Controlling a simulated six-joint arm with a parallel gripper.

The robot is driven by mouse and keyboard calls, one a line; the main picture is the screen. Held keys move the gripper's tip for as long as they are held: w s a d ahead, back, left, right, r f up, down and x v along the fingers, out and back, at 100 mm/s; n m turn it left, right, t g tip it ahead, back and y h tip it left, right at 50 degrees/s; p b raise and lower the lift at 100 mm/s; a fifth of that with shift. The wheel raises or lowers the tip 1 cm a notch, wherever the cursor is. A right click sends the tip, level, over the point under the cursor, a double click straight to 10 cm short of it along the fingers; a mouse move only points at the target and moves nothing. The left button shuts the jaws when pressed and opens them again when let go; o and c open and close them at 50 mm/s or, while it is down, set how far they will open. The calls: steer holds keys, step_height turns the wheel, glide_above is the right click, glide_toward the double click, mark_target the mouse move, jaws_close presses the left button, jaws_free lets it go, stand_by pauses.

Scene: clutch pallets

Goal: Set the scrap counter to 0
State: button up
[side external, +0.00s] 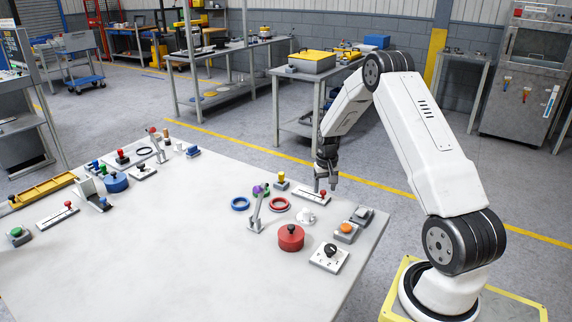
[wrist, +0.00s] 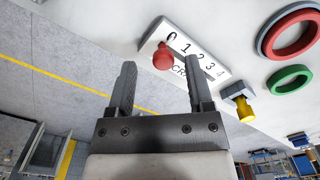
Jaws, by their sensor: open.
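The scrap counter (wrist: 207,62) is a white plate marked 0 to 4 in the wrist view, its lower label partly hidden. Its red ball knob (wrist: 163,57) stands near the 0 end; the exact mark under it is hard to tell. In the side external view the counter (side external: 306,194) lies near the table's far edge, with the red knob (side external: 323,193) at its right end. My gripper (side external: 325,184) points down just above the knob. In the wrist view my gripper (wrist: 163,75) is open and empty, with the knob showing between and beyond its fingertips.
A yellow-topped button (wrist: 245,110) sits close by the counter. Red and green rings (wrist: 289,78) lie farther along. The left-centre of the table (side external: 170,240) is clear.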

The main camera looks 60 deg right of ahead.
mark_target(324, 192)
steer(key=shift+r, duration=3.3)
steer(key=s+a+r+n+t, duration=0.1)
steer(key=s+a+r+n, duration=0.15)
steer(key=a, duration=1.05)
steer(key=s+a+r+n+t, duration=0.15)
steer(key=a+n, duration=0.25)
steer(key=a, duration=0.9)
steer(key=s+a+n, duration=0.2)
steer(key=s+a, duration=0.4)
steer(key=a, duration=0.1)
steer(key=shift+a+r, duration=0.2)
steer(key=shift+a, duration=0.05)
steer(key=shift+n, duration=0.25)
steer(key=shift+c, duration=0.2)
